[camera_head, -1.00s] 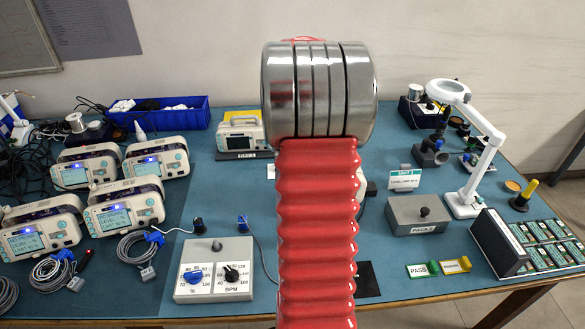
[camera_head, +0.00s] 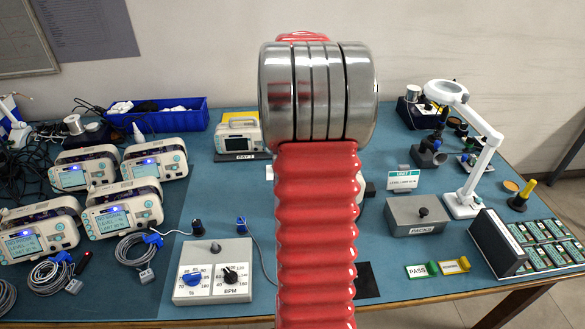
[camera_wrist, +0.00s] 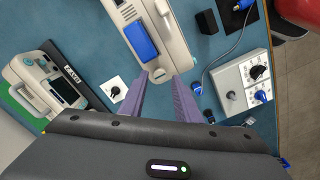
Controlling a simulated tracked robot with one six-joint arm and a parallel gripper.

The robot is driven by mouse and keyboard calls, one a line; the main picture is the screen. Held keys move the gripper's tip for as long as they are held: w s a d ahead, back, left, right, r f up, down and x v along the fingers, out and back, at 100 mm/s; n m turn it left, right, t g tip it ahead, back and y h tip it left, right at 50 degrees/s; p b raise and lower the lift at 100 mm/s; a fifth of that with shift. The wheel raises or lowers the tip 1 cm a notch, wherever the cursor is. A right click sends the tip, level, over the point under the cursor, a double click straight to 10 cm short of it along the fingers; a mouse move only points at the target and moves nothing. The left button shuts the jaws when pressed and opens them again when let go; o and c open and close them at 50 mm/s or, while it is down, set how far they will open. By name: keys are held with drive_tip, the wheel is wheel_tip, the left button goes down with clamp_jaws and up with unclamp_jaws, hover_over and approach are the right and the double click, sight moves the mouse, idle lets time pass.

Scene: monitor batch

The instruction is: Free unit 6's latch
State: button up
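In the wrist view my gripper (camera_wrist: 160,76) is open, with two purple fingers apart. Their tips are over or beside the near end of a white unit (camera_wrist: 172,35), which bears a blue panel (camera_wrist: 140,40). I cannot tell whether the fingers touch it. A number 6 and a latch cannot be made out on it. In the head view my red arm hides most of this unit and my gripper. A white plate with a black knob (camera_wrist: 115,90) lies left of the fingers.
A monitor (camera_head: 239,133) stands on a bay plate at the back; it also shows in the wrist view (camera_wrist: 48,85). Several monitors (camera_head: 123,212) crowd the left. A dial box (camera_head: 213,270) is in front. A grey packs box (camera_head: 418,215) and lamp (camera_head: 483,155) stand right.

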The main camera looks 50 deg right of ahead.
drive_tip(key=shift+f, duration=0.1)
drive_tip(key=shift+f, duration=1.15)
drive_tip(key=shift+c, duration=0.6)
